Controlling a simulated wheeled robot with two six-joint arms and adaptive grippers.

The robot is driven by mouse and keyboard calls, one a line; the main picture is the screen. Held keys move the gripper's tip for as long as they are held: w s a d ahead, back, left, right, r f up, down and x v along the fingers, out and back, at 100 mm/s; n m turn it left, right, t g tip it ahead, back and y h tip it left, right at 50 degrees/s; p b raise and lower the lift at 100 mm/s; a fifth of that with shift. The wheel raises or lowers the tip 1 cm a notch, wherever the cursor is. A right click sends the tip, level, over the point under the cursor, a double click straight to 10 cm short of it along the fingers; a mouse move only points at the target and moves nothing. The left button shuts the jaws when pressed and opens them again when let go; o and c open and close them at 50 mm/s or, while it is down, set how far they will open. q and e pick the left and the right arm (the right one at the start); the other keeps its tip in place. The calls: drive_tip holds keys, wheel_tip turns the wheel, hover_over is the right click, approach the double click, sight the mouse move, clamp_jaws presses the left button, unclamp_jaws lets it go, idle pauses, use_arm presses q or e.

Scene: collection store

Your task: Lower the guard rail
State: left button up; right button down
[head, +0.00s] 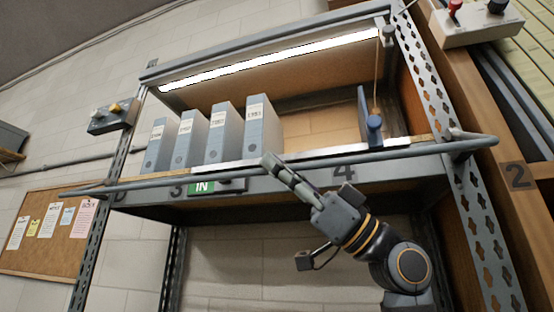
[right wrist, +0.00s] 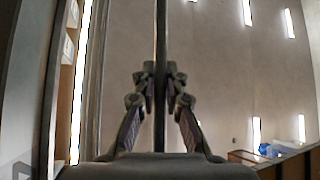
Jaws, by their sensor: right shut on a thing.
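The guard rail (head: 395,153) is a grey bar that runs across the front of a shelf, with its ends bent back to the shelf posts. My right gripper (head: 272,165) is at the middle of the bar, reaching up from below right. In the right wrist view the bar (right wrist: 160,45) runs upright through the picture, and the gripper (right wrist: 160,85) has its two fingers closed on either side of it. My left gripper is not in view.
Several grey binders (head: 262,125) stand on the shelf behind the rail. A blue bookend-like plate (head: 364,108) stands to their right. A green "IN" sign (head: 203,187) is on the shelf's front edge. A control box (head: 478,22) is at the upper right. A cork board (head: 45,245) hangs at lower left.

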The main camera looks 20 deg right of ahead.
drive_tip(key=shift+w+d+f+b, duration=0.3)
drive_tip(key=shift+w+f, duration=0.1)
drive_tip(key=shift+f, duration=0.25)
drive_tip(key=c, duration=1.4)
unclamp_jaws()
drive_tip(key=shift+s, duration=0.1)
drive_tip(key=v, duration=0.7)
drive_tip(key=shift+d+f, duration=0.15)
drive_tip(key=shift+d, duration=0.05)
